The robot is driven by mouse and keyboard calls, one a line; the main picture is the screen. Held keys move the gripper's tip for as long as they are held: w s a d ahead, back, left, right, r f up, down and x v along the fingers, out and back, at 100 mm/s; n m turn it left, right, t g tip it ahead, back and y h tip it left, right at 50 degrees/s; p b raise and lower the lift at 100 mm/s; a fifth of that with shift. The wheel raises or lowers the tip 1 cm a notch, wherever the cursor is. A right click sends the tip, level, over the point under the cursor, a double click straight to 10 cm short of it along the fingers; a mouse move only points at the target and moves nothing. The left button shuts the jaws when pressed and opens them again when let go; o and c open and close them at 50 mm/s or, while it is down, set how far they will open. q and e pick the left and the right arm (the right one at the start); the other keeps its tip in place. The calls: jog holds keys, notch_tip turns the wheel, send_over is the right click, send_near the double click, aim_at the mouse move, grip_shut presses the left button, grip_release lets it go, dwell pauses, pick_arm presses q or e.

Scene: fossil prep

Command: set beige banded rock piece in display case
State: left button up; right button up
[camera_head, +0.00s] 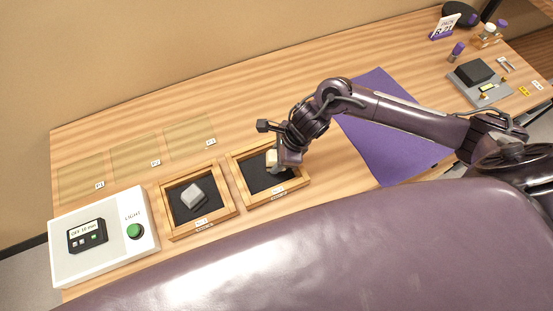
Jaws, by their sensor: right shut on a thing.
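My right gripper (275,163) is shut on the beige rock piece (271,158), over the right one of two wooden display cases (243,158). The piece is small and partly hidden by the gripper; I cannot make out its bands, or whether it touches the dark lining. The other display case (168,205) stands just to the left and holds a grey rock piece (192,195) on its dark lining. My left gripper is not in view.
A white light box (118,257) with a green button stands at the left front. Flat marked squares (136,155) lie behind the cases. A purple mat (385,150) lies right, under my right arm. A scale (480,85) and small bottles (489,33) stand far right.

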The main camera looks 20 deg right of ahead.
notch_tip(320, 180, down, 2)
jog(key=shift+f, duration=0.1)
jog(key=shift+f, duration=0.2)
jog(key=o, duration=1.2)
jog(key=shift+r, duration=0.1)
